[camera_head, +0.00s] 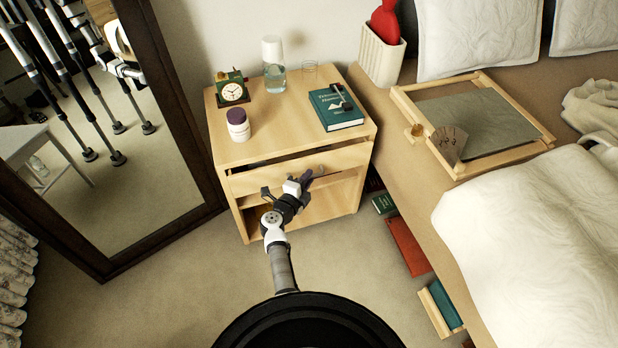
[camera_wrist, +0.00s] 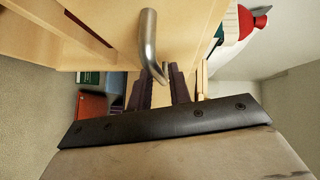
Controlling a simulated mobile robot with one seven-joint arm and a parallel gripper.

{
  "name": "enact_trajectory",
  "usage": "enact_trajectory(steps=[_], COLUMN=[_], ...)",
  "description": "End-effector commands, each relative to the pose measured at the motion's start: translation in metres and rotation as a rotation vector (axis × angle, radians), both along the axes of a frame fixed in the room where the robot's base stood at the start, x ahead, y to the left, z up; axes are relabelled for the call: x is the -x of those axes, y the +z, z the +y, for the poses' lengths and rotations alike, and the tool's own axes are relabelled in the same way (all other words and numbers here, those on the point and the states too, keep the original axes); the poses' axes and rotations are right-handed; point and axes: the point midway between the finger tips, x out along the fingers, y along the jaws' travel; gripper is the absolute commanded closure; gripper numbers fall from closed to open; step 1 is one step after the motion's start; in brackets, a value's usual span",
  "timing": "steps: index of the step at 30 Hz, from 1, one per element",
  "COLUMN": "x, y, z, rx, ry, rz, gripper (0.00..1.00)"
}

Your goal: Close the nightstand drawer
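The wooden nightstand (camera_head: 232,155) stands between the mirror and the bed. Its drawer (camera_head: 250,181) is partly open, with a dark gap showing above its front. A curved metal handle (camera_wrist: 148,40) shows close up in the wrist view; in the head view it is small and partly hidden at my fingertips. My gripper (camera_head: 308,177) is in front of the drawer. In the wrist view my gripper (camera_wrist: 161,75) has its two dark fingers a little apart, with the handle's lower end at the tips. I cannot tell whether they touch it.
A clock (camera_head: 232,91), white jar (camera_head: 238,125), glass carafe (camera_head: 274,70) and green book (camera_head: 335,107) stand on the nightstand top. A tall mirror (camera_head: 175,110) is at the left, the bed (camera_head: 400,180) at the right. Books (camera_head: 407,246) lie by the bed's lower edge. The floor in front is clear.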

Motion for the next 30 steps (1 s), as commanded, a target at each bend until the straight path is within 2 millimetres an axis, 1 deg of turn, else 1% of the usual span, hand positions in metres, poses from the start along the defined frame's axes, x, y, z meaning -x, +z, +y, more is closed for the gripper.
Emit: enact_trajectory(steps=[1,6,14,18,19,27,30], x=[-0.005,-0.013,-0.013,-0.013,-0.013,-0.013,-0.02], y=[-0.001,-0.002,-0.002,-0.002,-0.002,-0.002,-0.003], z=[-0.003,-0.007,-0.007,-0.007,-0.007,-0.007,-0.004], rx=[0.0,-0.001,-0.001,0.0,0.0,0.0,0.0], ry=[-0.002,0.0,0.0,0.0,0.0,0.0,0.0], rz=[-0.001,0.0,0.0,0.0,0.0,0.0,-0.001], gripper=[0.8,0.8,0.8,0.99,1.0,1.0,1.0])
